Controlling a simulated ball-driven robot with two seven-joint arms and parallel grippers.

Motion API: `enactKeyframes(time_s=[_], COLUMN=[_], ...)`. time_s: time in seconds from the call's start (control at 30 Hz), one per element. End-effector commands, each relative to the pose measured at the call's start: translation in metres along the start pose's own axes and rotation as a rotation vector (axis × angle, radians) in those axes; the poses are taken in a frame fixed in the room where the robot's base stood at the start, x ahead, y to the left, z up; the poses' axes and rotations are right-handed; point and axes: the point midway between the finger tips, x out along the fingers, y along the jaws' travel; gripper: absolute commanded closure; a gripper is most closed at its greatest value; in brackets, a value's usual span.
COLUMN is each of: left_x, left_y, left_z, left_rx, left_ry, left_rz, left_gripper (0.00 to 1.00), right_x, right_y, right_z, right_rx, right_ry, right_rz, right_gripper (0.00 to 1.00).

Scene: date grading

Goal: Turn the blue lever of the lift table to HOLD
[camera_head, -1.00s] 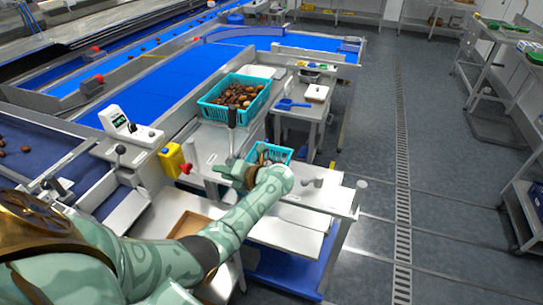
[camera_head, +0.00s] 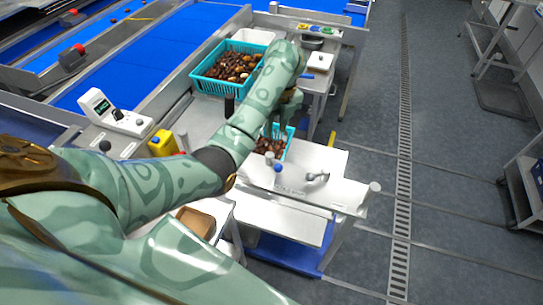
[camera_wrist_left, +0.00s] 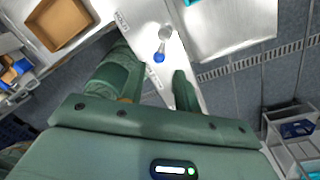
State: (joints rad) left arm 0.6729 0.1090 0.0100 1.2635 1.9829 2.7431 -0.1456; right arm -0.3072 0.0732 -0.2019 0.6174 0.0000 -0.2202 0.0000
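The blue knob (camera_head: 278,168) of the lever shows beside its grey hub on the pale lift table (camera_head: 345,196) in the head view. In the left wrist view the blue knob (camera_wrist_left: 159,57) hangs from a grey hub (camera_wrist_left: 165,33), seen between my fingers, with a gap to both. My right gripper is out of view.
The small turquoise crate (camera_head: 288,134) holds dates. A larger turquoise crate (camera_head: 212,86) of dates stands behind it. A grey handle (camera_head: 317,178) stands right of the blue knob. A yellow container (camera_head: 163,144) is at left. Open floor (camera_head: 450,190) lies to the right.

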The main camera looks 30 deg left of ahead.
Motion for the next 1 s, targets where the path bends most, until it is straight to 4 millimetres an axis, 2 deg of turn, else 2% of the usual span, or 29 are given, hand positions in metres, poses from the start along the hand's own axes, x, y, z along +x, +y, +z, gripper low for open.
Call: enactKeyframes(time_s=[0.03,0.1,0.3,0.43,0.6,0.93,0.97,1.0], left_x=[0.020,0.039,0.087,0.110,0.126,0.128,0.128,0.128], left_y=[-0.001,-0.001,0.000,0.000,0.000,0.000,0.000,0.000], left_z=[-0.001,-0.001,-0.001,0.000,0.000,0.000,0.000,0.000], left_rx=[0.003,0.002,0.002,0.001,0.002,0.001,0.001,0.001], left_ry=[0.003,0.003,0.001,0.000,-0.002,-0.002,-0.002,-0.002], left_rz=[0.002,0.003,0.003,0.002,0.001,0.000,0.000,0.000], left_gripper=[0.68,0.68,0.68,0.68,0.68,0.68,0.74,0.85], right_x=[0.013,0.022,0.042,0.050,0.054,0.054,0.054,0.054], right_y=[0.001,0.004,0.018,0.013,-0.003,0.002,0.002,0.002], right_z=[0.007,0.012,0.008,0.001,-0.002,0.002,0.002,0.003], right_rx=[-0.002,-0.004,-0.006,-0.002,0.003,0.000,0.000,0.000], right_ry=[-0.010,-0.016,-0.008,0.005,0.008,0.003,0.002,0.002], right_rz=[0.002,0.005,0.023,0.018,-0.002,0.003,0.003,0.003], right_gripper=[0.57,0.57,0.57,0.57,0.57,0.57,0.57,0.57])
